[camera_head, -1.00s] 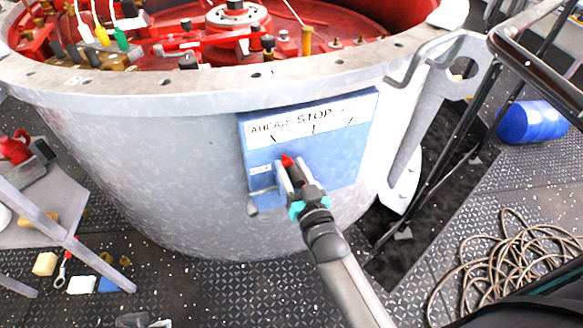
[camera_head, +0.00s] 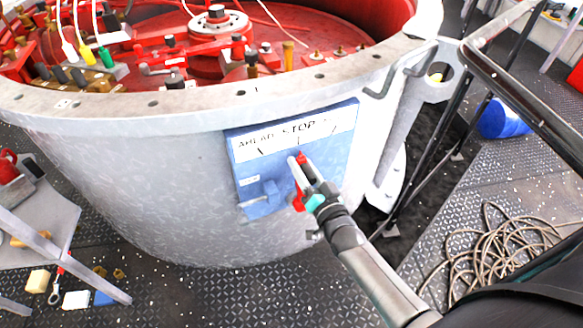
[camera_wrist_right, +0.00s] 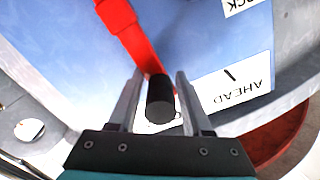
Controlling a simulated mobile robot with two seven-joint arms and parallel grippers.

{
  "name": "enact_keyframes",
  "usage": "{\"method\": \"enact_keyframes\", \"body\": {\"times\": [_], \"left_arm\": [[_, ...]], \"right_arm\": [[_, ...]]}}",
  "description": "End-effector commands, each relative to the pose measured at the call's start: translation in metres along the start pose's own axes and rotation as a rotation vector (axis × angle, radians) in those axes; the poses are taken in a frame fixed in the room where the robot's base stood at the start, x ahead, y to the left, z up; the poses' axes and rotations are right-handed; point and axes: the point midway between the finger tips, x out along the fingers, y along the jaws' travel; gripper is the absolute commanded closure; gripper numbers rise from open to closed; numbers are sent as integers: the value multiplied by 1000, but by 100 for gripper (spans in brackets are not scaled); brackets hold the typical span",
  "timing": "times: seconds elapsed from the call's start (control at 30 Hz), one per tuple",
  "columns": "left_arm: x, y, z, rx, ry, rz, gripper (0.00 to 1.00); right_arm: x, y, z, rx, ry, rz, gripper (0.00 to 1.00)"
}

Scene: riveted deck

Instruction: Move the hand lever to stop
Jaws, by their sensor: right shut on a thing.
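The hand lever is a red bar with a black knob. In the head view its red tip (camera_head: 302,156) points up close below the STOP mark, and a lower red part shows beside the gripper. In the right wrist view the red bar (camera_wrist_right: 133,33) runs to the black knob (camera_wrist_right: 160,104). My right gripper (camera_head: 300,169) is shut on the knob, one finger on each side. The blue panel (camera_head: 337,145) has a white strip (camera_head: 268,139) reading AHEAD and STOP. My left gripper is out of view.
The panel sits on a large grey drum (camera_head: 130,175) with red machinery on top. A dark railing (camera_head: 512,85), coiled rope (camera_head: 485,245) and a blue barrel (camera_head: 500,120) are at the right. A grey table (camera_head: 35,230) stands at the left.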

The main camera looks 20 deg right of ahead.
Motion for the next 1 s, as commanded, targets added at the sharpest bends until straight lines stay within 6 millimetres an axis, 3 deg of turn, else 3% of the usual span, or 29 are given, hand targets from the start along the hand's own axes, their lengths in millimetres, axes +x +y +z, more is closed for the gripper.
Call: {"method": "enact_keyframes", "body": {"times": [0.37, 0.4, 0.5, 0.9, 1.0], "left_arm": [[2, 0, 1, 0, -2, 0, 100], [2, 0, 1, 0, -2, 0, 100], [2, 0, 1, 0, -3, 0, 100], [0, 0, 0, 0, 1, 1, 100], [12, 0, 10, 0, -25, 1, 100]], "right_arm": [[0, 5, -2, 39, 1, 6, 100], [0, 5, -2, 39, 1, 6, 47], [0, 5, -2, 37, 1, 5, 37], [-8, 4, -2, 31, -2, 4, 37], [-19, 4, -3, 31, -2, 5, 37]]}}
